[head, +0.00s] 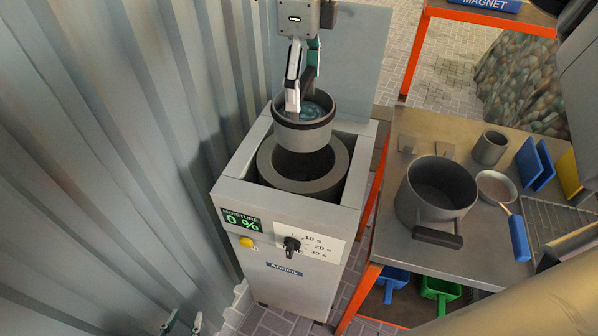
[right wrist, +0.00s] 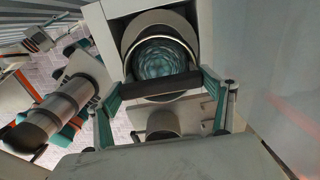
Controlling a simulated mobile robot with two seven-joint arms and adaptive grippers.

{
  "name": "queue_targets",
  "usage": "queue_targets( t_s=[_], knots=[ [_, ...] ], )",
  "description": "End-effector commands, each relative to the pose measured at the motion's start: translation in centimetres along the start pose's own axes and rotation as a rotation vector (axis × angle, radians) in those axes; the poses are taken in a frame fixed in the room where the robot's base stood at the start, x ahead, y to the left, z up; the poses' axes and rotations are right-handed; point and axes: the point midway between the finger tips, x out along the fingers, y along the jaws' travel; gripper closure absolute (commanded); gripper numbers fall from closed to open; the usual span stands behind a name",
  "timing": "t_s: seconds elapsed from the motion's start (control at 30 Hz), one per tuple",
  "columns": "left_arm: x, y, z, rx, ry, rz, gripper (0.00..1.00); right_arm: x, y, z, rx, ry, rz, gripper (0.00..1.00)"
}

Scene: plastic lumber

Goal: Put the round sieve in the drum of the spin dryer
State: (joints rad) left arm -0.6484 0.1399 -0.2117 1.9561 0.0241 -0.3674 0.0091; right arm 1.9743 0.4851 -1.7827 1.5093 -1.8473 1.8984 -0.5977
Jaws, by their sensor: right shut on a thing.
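The round sieve (head: 305,136) is a grey cylinder with a dark band and bluish mesh inside. My right gripper (head: 299,98) is shut on its dark handle (right wrist: 160,88). The sieve is held upright over the drum (head: 338,182) of the spin dryer (head: 300,215), covering the far part of its opening; the exact gap is hard to tell. The drum is a thick grey ring within the open square housing. The mesh (right wrist: 160,58) also shows in the right wrist view. My left gripper (head: 182,324) is low at the bottom left of the head view, fingertips apart and empty.
The dryer's lid (head: 355,45) stands open behind. A corrugated wall (head: 120,130) is close on the left. On the right, a metal table (head: 400,240) holds a large pot (head: 435,190), a small cup (head: 490,148), a blue-handled pan (head: 497,187) and a wire rack.

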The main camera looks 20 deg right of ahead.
Motion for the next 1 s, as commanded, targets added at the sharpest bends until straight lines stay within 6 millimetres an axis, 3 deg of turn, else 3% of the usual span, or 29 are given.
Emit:
queue_targets(
  t_s=[0.5, 0.63, 0.87, 1.0],
  knots=[
    [0.2, 0.3, 0.8, -0.002, -0.005, 0.003, 0.66, 12.0, 0.1, -0.1, 0.000, 0.002, 0.004, 0.57],
    [0.2, 0.2, 0.6, -0.001, -0.001, 0.002, 0.66, 14.0, 0.1, 0.0, -0.001, 0.001, 0.003, 0.57],
    [0.3, 0.1, 0.2, 0.001, 0.006, 0.000, 0.66, 15.4, 0.0, 0.0, 0.000, 0.000, 0.001, 0.57],
    [0.4, 0.1, 0.4, 0.001, 0.004, 0.000, 0.66, 17.2, 0.0, -0.1, -0.001, 0.001, 0.002, 0.57]
  ],
)
